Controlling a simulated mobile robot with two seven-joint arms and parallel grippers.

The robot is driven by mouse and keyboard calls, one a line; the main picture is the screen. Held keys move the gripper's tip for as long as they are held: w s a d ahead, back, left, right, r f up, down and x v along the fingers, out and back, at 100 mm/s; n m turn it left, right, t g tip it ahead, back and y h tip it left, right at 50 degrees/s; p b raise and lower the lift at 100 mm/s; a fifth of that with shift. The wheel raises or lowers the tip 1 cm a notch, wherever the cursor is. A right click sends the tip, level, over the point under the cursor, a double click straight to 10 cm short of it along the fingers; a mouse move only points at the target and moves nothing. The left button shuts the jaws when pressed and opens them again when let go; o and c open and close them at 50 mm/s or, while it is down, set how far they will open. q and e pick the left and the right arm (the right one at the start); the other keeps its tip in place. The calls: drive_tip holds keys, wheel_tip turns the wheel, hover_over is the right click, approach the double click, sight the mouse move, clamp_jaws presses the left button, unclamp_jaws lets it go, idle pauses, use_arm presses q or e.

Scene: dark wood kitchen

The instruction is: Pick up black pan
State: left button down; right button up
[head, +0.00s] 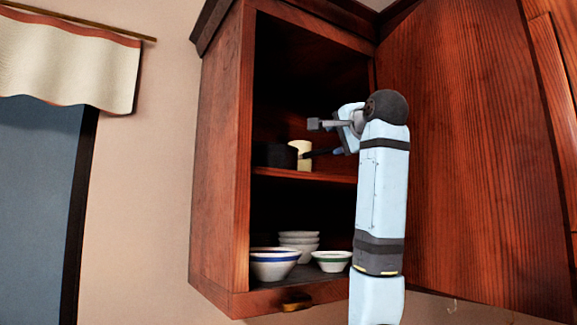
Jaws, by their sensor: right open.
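The black pan (274,155) stands on the upper shelf inside the open wall cabinet, near its left side. My right gripper (315,138) reaches into the cabinet from the right, beside the pan and a little above the shelf. It is open and appears empty. My left gripper is out of view.
A cream container (302,150) stands right beside the pan. On the lower shelf are a blue-rimmed bowl (274,268), a stack of white bowls (299,243) and a green-rimmed bowl (331,262). The cabinet door (480,160) hangs open on the right, behind my right arm.

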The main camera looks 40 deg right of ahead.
sight(316, 152)
drive_tip(key=p+x, duration=0.2)
drive_tip(key=x, duration=0.5)
drive_tip(key=shift+w+a, duration=0.1)
drive_tip(key=shift+w, duration=0.15)
drive_tip(key=shift+w+p, duration=0.3)
drive_tip(key=shift+p, duration=0.15)
drive_tip(key=x, duration=0.1)
drive_tip(key=p+x, duration=0.2)
drive_tip(key=x, duration=0.1)
drive_tip(key=shift+w+f, duration=0.1)
drive_tip(key=shift+f, duration=0.25)
drive_tip(key=shift+w+f, duration=0.15)
drive_tip(key=c, duration=0.7)
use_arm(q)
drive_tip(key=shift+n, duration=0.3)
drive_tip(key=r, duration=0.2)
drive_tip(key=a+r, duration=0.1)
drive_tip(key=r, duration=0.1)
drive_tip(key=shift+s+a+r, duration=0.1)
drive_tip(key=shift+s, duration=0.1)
use_arm(e)
clamp_jaws()
